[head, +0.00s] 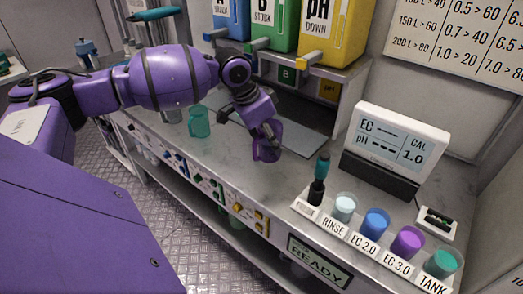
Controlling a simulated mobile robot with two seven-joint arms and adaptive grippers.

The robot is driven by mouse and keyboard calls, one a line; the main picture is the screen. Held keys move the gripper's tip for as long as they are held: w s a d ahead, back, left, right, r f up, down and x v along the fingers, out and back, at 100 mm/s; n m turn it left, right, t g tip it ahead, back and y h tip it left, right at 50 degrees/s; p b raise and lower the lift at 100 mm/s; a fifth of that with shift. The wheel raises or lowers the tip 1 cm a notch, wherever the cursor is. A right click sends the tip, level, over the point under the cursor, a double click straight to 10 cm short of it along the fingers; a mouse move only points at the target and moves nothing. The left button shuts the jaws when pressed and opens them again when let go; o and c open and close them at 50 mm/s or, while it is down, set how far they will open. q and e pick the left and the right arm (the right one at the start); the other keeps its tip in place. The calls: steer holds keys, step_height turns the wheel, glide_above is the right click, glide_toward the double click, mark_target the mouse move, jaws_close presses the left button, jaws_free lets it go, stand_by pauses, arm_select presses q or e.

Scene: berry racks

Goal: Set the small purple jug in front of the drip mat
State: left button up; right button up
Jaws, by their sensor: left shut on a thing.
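The small purple jug (266,152) is at the end of my left arm in the head view. My left gripper (264,132) is shut on it, and gripper and jug have nearly the same purple colour. The drip mat (305,137) is a flat grey sheet on the counter under the bottle shelf. The jug appears over the mat's front edge; whether its base touches the counter is not clear. My forearm and wrist hide the left part of the mat. My right gripper is not in view.
A teal jug (199,122) stands left on the counter. To the right are a probe (319,180), a labelled rack of several cups (365,250) and a meter (395,145). Blue, green and yellow bottles (330,30) stand above the mat. Counter front of the jug is clear.

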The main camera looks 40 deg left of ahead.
arm_select(q)
steer(key=shift+w+a+f, duration=0.45)
steer(key=shift+a+f, duration=0.1)
steer(key=shift+f, duration=0.85)
steer(key=shift+w+a+f, duration=0.45)
steer(key=shift+a+f, duration=0.15)
steer(key=shift+f, duration=0.85)
steer(key=shift+w+a+f, duration=0.45)
steer(key=shift+a+f, duration=0.1)
steer(key=shift+f, duration=0.85)
steer(key=shift+f, duration=0.15)
steer(key=o, duration=1.5)
steer(key=v, duration=1.2)
steer(key=shift+s, duration=0.1)
